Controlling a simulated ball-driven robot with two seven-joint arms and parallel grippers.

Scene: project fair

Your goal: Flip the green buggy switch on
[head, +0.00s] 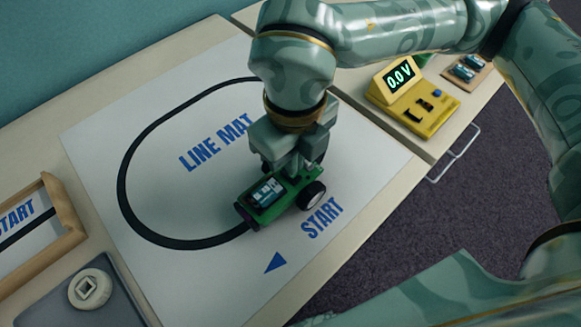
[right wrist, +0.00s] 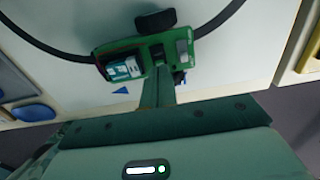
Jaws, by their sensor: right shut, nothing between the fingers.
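The green buggy (head: 277,209) stands on the white line mat (head: 190,190), at the black track beside the word START. A teal battery pack (head: 264,193) sits on its top; the buggy also shows in the right wrist view (right wrist: 121,47). My right gripper (head: 295,172) is shut and empty, pointing down at the buggy's top. In the right wrist view its fingertips (right wrist: 159,68) are at the buggy's deck, close to a small dark part (right wrist: 156,52) that may be the switch. Whether they touch is unclear, and I cannot tell the switch's position. My left gripper is not in view.
A yellow meter (head: 418,105) reading 0.0 V stands at the back right, with a battery holder (head: 466,69) beyond it. A wooden-framed tray (head: 62,215) and a grey mat (head: 115,300) with a white round part (head: 90,288) lie at the left. The mat's middle is clear.

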